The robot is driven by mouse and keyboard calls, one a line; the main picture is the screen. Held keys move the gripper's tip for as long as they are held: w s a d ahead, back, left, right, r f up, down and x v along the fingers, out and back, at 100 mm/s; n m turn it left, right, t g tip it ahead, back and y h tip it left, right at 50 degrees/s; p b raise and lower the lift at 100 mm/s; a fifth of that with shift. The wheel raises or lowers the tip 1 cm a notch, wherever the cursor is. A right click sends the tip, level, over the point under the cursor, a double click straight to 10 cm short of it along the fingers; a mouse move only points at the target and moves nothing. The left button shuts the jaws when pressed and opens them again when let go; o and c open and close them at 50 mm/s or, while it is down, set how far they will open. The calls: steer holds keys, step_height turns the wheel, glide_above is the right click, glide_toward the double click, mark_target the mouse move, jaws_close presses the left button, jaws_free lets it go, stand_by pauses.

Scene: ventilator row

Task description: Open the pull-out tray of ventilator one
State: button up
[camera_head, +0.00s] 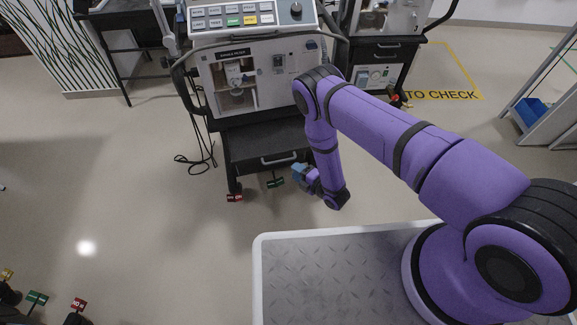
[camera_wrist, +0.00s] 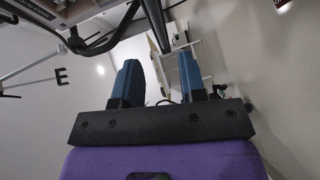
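A ventilator (camera_head: 270,85) stands on a dark wheeled cart in the middle of the head view. The label on its front is too small to read surely. Low on the cart is a dark pull-out tray (camera_head: 247,161) with a pale bar handle (camera_head: 270,162) on its front. I cannot tell whether the tray is shut or partly out. My gripper (camera_head: 300,171) is just right of the handle in this view; contact cannot be made out. In the wrist view my gripper (camera_wrist: 160,75) has its two blue fingers apart, with nothing clearly held between them.
A second ventilator (camera_head: 372,75) stands behind at the right. Cables (camera_head: 200,150) hang left of the near cart. Red and green caster pedals (camera_head: 235,198) stick out at its foot. A rack with a blue bin (camera_head: 532,112) is far right.

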steer(key=shift+v, duration=1.3)
